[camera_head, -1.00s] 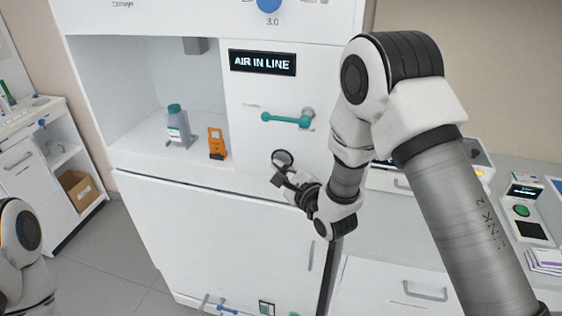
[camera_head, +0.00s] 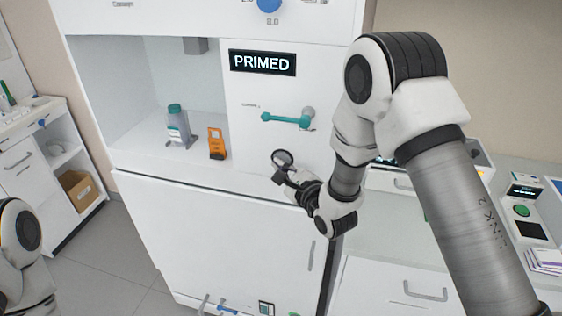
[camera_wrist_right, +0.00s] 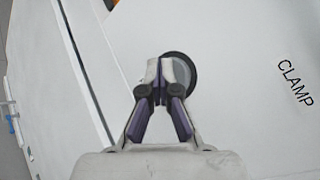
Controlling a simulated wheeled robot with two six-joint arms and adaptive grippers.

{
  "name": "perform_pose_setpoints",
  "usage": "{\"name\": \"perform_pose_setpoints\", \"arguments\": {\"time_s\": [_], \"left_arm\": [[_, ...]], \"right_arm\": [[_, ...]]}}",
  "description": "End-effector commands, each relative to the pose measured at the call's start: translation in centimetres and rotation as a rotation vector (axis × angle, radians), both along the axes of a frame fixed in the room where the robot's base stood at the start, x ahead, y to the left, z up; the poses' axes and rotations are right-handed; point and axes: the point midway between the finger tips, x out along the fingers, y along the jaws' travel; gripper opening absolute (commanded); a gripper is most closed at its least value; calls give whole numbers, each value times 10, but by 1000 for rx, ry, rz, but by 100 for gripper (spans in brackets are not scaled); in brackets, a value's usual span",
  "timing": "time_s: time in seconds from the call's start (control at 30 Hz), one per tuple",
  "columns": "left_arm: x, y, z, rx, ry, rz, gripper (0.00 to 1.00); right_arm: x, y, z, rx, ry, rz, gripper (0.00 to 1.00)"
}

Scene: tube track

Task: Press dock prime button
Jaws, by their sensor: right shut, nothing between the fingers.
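The round button (camera_head: 282,156), grey with a dark ring, is on the front of the white dock cabinet (camera_head: 255,95). The dock's display (camera_head: 262,63) reads PRIMED. My right gripper (camera_head: 279,178) is shut and empty, with its fingertips at the button's lower edge in the head view. In the right wrist view, the shut fingertips (camera_wrist_right: 160,64) cover the left part of the button (camera_wrist_right: 183,72); I cannot tell whether they touch it. My left gripper is out of view.
A teal lever (camera_head: 287,119) is above the button. A grey bottle (camera_head: 178,129) with a teal cap and an orange clamp-like piece (camera_head: 216,145) stand in the open bay at left. A counter with a green button (camera_head: 522,210) is at right.

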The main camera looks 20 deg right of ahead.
Motion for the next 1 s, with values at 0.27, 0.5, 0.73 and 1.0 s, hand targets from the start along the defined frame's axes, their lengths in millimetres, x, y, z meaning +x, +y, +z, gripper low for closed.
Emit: {"name": "perform_pose_setpoints", "arguments": {"time_s": [0.27, 0.5, 0.73, 1.0], "left_arm": [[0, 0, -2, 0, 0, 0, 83], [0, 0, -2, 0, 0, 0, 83], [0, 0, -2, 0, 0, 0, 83], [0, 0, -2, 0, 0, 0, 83]], "right_arm": [[-13, 8, 0, -1, 1, 1, 0], [-14, 9, 0, 0, 1, -1, 0], [-21, 15, -1, -1, 1, 1, 0], [-44, 30, -1, -1, 2, 2, 0]]}}
